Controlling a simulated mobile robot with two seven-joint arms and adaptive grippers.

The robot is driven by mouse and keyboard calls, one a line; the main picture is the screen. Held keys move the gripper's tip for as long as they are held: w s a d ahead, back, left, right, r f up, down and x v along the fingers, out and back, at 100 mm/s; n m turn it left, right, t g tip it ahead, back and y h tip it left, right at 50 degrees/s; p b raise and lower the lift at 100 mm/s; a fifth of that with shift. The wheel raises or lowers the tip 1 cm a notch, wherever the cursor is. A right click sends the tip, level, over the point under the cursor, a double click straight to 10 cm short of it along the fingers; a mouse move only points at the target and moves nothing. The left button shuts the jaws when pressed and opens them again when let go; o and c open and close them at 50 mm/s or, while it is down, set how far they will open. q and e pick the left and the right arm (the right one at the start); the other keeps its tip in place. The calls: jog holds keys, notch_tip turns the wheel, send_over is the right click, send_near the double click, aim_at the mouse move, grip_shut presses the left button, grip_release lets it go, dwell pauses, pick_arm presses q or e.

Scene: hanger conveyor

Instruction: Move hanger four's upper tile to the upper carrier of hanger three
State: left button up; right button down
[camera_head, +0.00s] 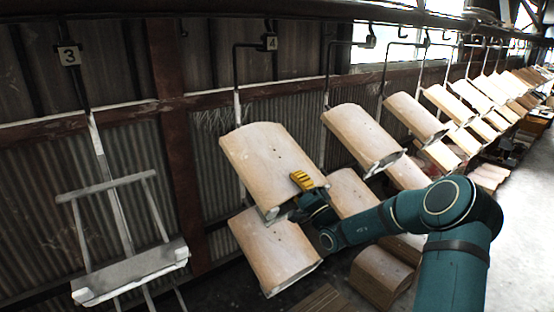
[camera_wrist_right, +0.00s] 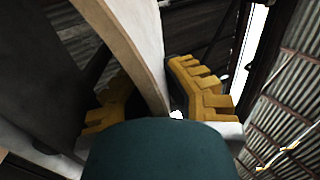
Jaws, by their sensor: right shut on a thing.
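Hanger four (camera_head: 270,42) carries a curved, wood-coloured upper tile (camera_head: 262,155) and a lower tile (camera_head: 272,250). My right gripper (camera_head: 300,190) is shut on the upper tile at its lower right edge, with one yellow finger on the outer face. In the right wrist view the upper tile's edge (camera_wrist_right: 128,45) runs between the yellow fingers of my right gripper (camera_wrist_right: 160,98). Whether the tile still rests on its carrier is hidden. Hanger three (camera_head: 69,55) stands to the left, and its upper carrier (camera_head: 130,272) is an empty pale frame with a ledge. My left gripper is not in view.
More hangers with tiles, such as the closest one (camera_head: 362,138), recede to the right. A rusty post (camera_head: 178,140) stands behind, between hangers three and four. Space before hanger three looks clear.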

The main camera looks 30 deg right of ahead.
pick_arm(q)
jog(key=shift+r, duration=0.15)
pick_arm(e)
jog(key=shift+r, duration=0.25)
jog(key=shift+s+r+p, duration=0.35)
jog(key=shift+r+p, duration=0.3)
jog(key=shift+s+r+p, duration=0.35)
jog(key=shift+r+p, duration=0.25)
jog(key=shift+r, duration=0.05)
jog(key=shift+s+d+r+p, duration=0.1)
jog(key=shift+s+r+p, duration=0.45)
jog(key=shift+r, duration=0.15)
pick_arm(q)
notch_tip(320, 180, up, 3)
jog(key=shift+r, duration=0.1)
pick_arm(e)
jog(key=shift+w, duration=0.1)
